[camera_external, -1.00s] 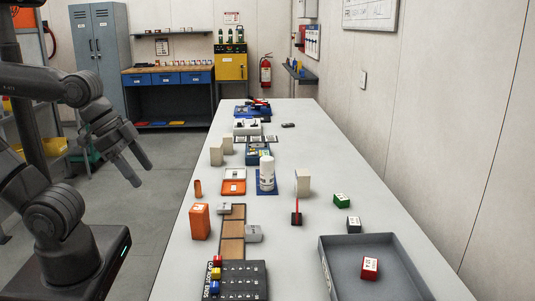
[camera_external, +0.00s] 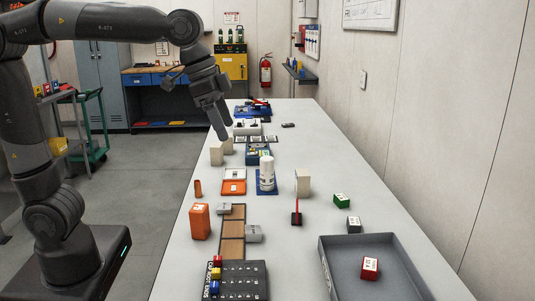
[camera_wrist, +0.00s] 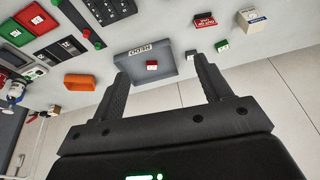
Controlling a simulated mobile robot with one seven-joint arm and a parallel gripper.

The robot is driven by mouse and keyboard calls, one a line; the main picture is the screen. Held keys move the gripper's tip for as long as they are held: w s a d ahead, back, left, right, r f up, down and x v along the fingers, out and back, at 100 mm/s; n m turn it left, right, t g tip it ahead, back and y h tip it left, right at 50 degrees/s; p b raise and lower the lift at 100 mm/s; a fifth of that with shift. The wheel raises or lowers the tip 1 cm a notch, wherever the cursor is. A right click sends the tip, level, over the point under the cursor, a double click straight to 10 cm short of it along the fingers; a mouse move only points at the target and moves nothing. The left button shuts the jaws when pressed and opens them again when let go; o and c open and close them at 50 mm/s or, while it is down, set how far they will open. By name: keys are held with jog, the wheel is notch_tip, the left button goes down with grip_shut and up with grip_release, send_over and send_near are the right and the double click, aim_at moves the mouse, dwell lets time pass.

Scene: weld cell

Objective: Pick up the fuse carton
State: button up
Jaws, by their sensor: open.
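No label that I can read says fuse carton, so I cannot tell which of the small boxes it is. A small red box with a white label (camera_external: 370,268) lies in the grey tray (camera_external: 345,283) at the near right. A green box (camera_external: 342,201) and a dark grey box with a light top (camera_external: 354,225) stand on the table behind the tray. An orange box (camera_external: 200,222) stands at the left edge. My gripper (camera_external: 223,136) is raised over the table's far left part, open and empty. In the wrist view, its fingers (camera_wrist: 160,68) are spread, with the red box (camera_wrist: 151,65) visible far beyond them.
A white bottle (camera_external: 266,172) stands on a blue mat mid-table. Cream blocks (camera_external: 303,182), an upright red-and-black item (camera_external: 296,213) and a black rack with coloured blocks (camera_external: 240,281) also stand there. The table's right strip behind the green box is mostly clear.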

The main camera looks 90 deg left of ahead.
jog(key=w+a+g, duration=0.1)
jog(key=w+a, duration=0.1)
jog(key=w, duration=1)
jog(key=m+g, duration=0.1)
jog(key=g, duration=0.2)
send_over(353, 221)
jog(key=f, duration=2.7)
jog(key=shift+s+d, duration=0.1)
jog(key=shift+d, duration=0.15)
jog(key=shift+a+f, duration=0.2)
jog(key=shift+f, duration=1.15)
jog(key=shift+a+f, duration=0.15)
jog(key=shift+f, duration=1.2)
jog(key=c, duration=1.1)
jog(key=shift+r, duration=0.15)
